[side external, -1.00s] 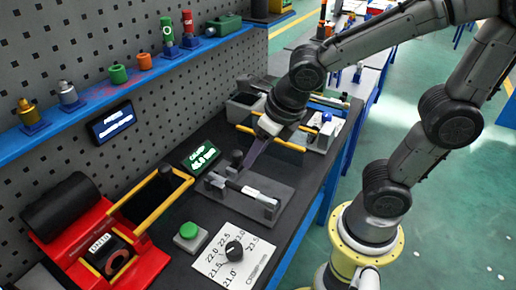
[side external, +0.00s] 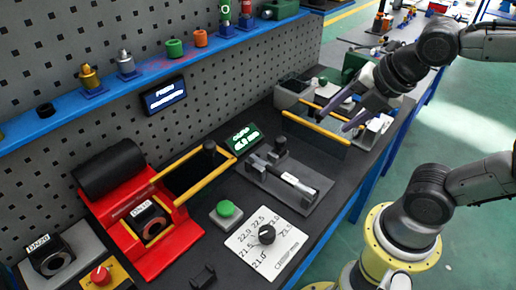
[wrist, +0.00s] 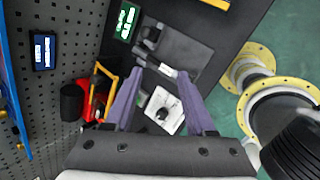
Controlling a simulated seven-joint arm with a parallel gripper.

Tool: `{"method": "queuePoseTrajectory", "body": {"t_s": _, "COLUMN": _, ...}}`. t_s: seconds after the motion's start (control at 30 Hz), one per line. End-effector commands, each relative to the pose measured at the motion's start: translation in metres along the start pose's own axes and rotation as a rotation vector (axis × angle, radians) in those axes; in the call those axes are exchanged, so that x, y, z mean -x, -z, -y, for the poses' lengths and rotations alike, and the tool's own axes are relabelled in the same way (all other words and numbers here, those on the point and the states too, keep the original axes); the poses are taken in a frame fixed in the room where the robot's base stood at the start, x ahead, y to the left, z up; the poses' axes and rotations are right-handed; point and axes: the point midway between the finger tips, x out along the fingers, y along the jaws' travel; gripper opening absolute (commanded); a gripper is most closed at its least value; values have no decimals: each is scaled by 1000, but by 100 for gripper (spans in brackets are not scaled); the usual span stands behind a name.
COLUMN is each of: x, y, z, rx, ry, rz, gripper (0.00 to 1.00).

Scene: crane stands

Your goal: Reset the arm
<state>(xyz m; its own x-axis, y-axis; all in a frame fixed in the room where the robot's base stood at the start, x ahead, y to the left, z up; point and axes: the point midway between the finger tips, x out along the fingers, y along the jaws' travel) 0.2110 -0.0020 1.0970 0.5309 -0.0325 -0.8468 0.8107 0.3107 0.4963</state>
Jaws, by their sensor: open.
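My gripper (side external: 336,122) is open and empty, with its two purple fingers apart. In the side external view it hangs in the air above the back right of the bench, near the yellow-railed bin area. In the wrist view my gripper (wrist: 161,72) points down at the bench, with clear space between its fingertips. A grey fixture (side external: 262,184) holding a white and black cylinder (side external: 298,185) lies on the bench below and apart from my gripper. My arm reaches in from the right.
The bench also carries a green button (side external: 226,209), a dial on a white card (side external: 267,235), a red station (side external: 170,245) and a small green display (side external: 244,138). A blue shelf (side external: 150,85) runs along the pegboard. Open floor (side external: 470,120) lies to the right.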

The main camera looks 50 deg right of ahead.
Motion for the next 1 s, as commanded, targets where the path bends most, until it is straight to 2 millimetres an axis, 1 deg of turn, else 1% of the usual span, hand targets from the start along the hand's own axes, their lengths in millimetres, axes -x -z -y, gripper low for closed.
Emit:
{"method": "queuePoseTrajectory", "body": {"t_s": 0.03, "x": 4, "y": -1, "z": 4, "rx": -126, "ry": -4, "rz": 3, "gripper": 55}}
{"method": "queuePoseTrajectory", "body": {"t_s": 0.1, "x": 8, "y": 0, "z": 9, "rx": -315, "ry": -5, "rz": 1, "gripper": 55}}
{"method": "queuePoseTrajectory", "body": {"t_s": 0.3, "x": 16, "y": 2, "z": 22, "rx": -840, "ry": 2, "rz": -5, "gripper": 55}}
{"method": "queuePoseTrajectory", "body": {"t_s": 0.5, "x": 20, "y": 9, "z": 33, "rx": -1340, "ry": 36, "rz": -10, "gripper": 55}}
{"method": "queuePoseTrajectory", "body": {"t_s": 0.6, "x": 20, "y": 12, "z": 36, "rx": -1554, "ry": 61, "rz": -4, "gripper": 55}}
{"method": "queuePoseTrajectory", "body": {"t_s": 0.7, "x": 20, "y": 14, "z": 39, "rx": -1718, "ry": 79, "rz": 6, "gripper": 55}}
{"method": "queuePoseTrajectory", "body": {"t_s": 0.8, "x": 20, "y": 14, "z": 40, "rx": -1824, "ry": 87, "rz": 13, "gripper": 55}}
{"method": "queuePoseTrajectory", "body": {"t_s": 0.9, "x": 20, "y": 14, "z": 40, "rx": -1876, "ry": 88, "rz": 16, "gripper": 55}}
{"method": "queuePoseTrajectory", "body": {"t_s": 1.0, "x": 20, "y": 14, "z": 40, "rx": -1889, "ry": 88, "rz": 17, "gripper": 55}}
